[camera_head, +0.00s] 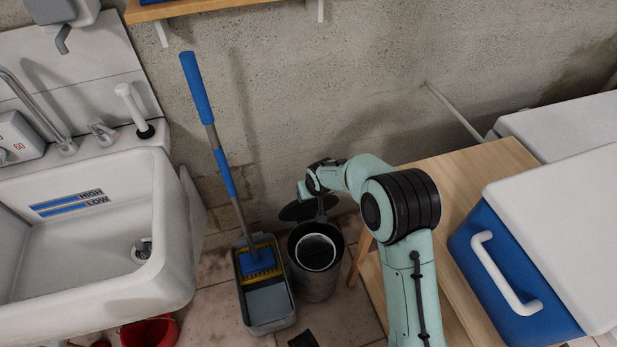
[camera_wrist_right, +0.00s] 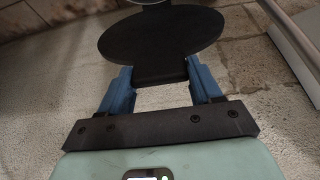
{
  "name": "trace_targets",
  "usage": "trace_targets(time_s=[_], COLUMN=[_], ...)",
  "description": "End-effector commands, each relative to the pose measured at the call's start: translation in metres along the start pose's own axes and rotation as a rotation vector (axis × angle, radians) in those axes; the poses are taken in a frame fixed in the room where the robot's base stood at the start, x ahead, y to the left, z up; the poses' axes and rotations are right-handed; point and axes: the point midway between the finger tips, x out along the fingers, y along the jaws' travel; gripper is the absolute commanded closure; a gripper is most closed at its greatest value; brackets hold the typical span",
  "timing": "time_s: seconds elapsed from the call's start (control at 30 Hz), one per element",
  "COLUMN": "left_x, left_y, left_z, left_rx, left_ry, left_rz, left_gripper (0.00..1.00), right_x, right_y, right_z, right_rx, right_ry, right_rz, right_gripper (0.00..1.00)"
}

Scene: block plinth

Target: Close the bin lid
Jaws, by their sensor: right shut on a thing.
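The bin (camera_head: 317,283) is a dark, round metal bin on the floor, with its mouth open and a pale-rimmed inner bucket showing inside. Its black round lid (camera_head: 297,211) is raised at the back of the bin. My right gripper (camera_head: 321,208) reaches down from the right above the back of the bin. In the right wrist view, the blue fingers of this gripper (camera_wrist_right: 160,76) are shut on the near edge of the lid (camera_wrist_right: 160,42). The hinge is hard to make out. My left gripper is out of view.
A mop bucket (camera_head: 268,305) with a blue-handled mop (camera_head: 215,135) stands just left of the bin. A white sink (camera_head: 95,235) is further left. A wooden table (camera_head: 465,170) with a blue-and-white cooler (camera_head: 510,285) is at right. A concrete wall rises behind.

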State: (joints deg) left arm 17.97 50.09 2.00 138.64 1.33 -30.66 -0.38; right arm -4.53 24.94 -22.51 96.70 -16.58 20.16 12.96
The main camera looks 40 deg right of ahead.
Motion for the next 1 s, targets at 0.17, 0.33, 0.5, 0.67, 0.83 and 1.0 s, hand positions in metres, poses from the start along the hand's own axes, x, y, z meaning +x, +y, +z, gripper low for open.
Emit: trace_targets(time_s=[0.17,0.33,0.5,0.67,0.83,1.0], left_x=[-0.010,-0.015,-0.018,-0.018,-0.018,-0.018], left_y=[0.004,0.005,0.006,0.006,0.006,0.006], left_z=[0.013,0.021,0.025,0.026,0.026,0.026], left_rx=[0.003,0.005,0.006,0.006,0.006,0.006], left_ry=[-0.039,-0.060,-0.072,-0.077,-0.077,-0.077], left_rz=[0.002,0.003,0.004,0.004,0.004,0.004], left_gripper=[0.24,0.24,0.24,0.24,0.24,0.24], right_x=[-0.004,-0.002,0.001,0.002,0.002,0.003], right_y=[-0.001,-0.001,0.000,0.000,0.000,0.000], right_z=[0.034,0.056,0.070,0.075,0.075,0.075], right_rx=[-0.001,0.000,0.000,0.000,0.000,0.000], right_ry=[-0.012,-0.014,-0.014,-0.015,-0.014,-0.015], right_rz=[0.000,0.001,0.002,0.003,0.003,0.003], right_gripper=[0.91,0.91,0.92,0.91,0.91,0.91])
